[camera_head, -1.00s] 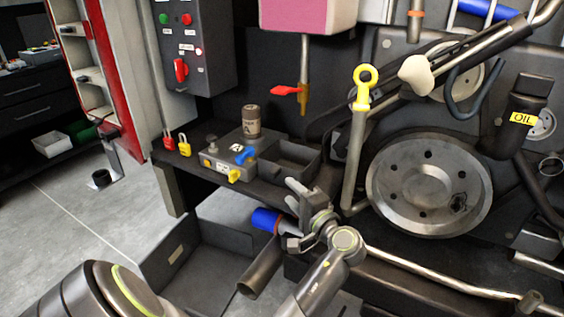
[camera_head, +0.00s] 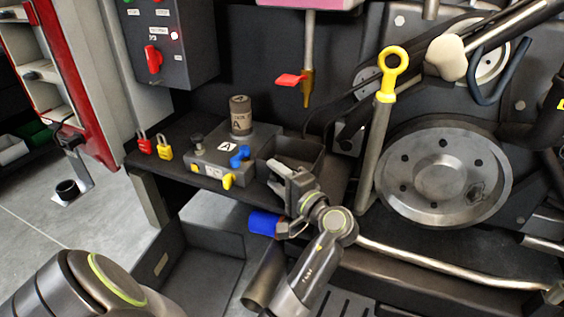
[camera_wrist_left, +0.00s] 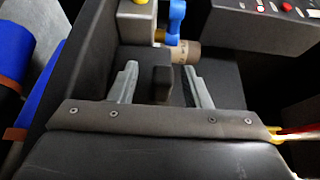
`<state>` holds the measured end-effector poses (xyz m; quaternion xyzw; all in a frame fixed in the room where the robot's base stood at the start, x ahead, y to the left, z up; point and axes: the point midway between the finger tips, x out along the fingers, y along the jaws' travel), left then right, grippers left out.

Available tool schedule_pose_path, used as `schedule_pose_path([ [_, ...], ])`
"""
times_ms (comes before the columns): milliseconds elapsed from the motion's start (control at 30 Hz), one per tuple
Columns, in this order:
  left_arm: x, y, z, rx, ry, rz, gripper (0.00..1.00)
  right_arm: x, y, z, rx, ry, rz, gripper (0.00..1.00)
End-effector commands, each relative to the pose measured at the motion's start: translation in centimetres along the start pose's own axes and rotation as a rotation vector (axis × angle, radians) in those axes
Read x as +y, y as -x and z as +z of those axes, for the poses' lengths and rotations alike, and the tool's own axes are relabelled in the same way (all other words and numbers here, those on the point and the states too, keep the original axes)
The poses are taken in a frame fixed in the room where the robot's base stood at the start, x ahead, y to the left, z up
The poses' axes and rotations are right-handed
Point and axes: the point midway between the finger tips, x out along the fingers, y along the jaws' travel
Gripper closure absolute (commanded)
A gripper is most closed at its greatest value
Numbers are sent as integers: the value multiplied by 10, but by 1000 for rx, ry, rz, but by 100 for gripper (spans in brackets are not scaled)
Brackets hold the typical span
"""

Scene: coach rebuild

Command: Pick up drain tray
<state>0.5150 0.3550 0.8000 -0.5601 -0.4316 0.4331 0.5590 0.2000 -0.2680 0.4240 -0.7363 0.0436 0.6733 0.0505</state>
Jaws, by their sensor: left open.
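A small dark open tray (camera_head: 301,148), which looks like the drain tray, sits on the black shelf, right of a grey block. My left gripper (camera_head: 276,176) is open at its near left corner, partly covering its front. In the left wrist view my left gripper (camera_wrist_left: 162,84) has its two grey fingers spread, with a small dark upright block (camera_wrist_left: 162,80) seen between them. I cannot tell whether the fingers touch anything. My right gripper is not in view.
The grey block (camera_head: 213,160) carries a brown canister (camera_head: 240,115) and blue and yellow knobs. Red and yellow padlocks stand left of it. A yellow-ringed rod (camera_head: 380,140) rises to the right. A larger dark open bin (camera_head: 165,262) lies below, beside a blue-ended tube (camera_head: 263,222).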

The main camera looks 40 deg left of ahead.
Motion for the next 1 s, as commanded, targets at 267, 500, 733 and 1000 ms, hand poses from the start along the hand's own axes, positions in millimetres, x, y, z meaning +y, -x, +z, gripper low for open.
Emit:
schedule_pose_path([
  [267,0,1,0,-2,0,0,56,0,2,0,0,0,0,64],
  [500,0,1,0,-1,0,0,85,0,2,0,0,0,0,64],
  [733,-1,1,0,-1,2,-1,100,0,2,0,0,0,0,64],
  [1000,-3,1,0,-1,2,-1,100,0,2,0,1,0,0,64],
])
